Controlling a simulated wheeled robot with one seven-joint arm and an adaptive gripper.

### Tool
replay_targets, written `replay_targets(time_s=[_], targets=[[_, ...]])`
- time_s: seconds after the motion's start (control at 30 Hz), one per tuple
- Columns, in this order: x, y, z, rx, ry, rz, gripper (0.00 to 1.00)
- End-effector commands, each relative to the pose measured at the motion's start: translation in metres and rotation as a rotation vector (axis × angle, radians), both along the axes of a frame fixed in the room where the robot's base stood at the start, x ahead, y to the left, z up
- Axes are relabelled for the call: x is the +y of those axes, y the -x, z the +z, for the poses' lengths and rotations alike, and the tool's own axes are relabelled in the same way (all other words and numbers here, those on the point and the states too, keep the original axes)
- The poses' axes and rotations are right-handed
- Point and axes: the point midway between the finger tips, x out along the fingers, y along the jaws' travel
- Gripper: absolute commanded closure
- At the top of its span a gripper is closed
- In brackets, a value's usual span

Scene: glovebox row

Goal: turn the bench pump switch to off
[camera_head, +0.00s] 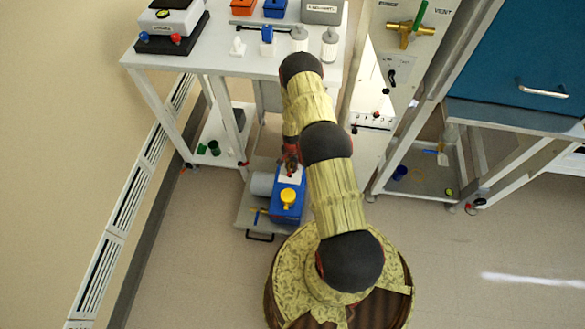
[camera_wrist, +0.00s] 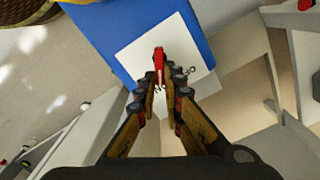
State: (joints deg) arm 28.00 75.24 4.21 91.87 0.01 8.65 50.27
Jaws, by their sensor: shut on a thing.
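The bench pump is a blue box (camera_head: 287,208) with a yellow knob (camera_head: 288,197) on top and a grey cylinder (camera_head: 262,184) beside it. In the wrist view its blue body (camera_wrist: 125,30) carries a white plate (camera_wrist: 135,50) with a red switch lever (camera_wrist: 158,60). My gripper (camera_wrist: 162,90) is shut on the red switch lever, with a finger on each side. In the head view my gripper (camera_head: 290,160) is over the plate's far end, and the lever is hidden there. Small marks beside the lever are too small to read.
The pump sits on a low grey base (camera_head: 245,218) with a black handle. A white bench (camera_head: 225,60) with bottles and instruments stands behind it. A white cabinet (camera_head: 372,90) and a blue glovebox (camera_head: 530,60) stand to the right. Floor at left front is clear.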

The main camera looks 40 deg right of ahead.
Motion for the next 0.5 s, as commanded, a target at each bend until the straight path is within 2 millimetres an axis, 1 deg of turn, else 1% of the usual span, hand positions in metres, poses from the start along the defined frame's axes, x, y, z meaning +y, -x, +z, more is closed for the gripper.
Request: replay_targets(time_s=[0.5], targets=[[0.0003,0.0001,-0.0001,0.001,-0.001,0.022,1.00]])
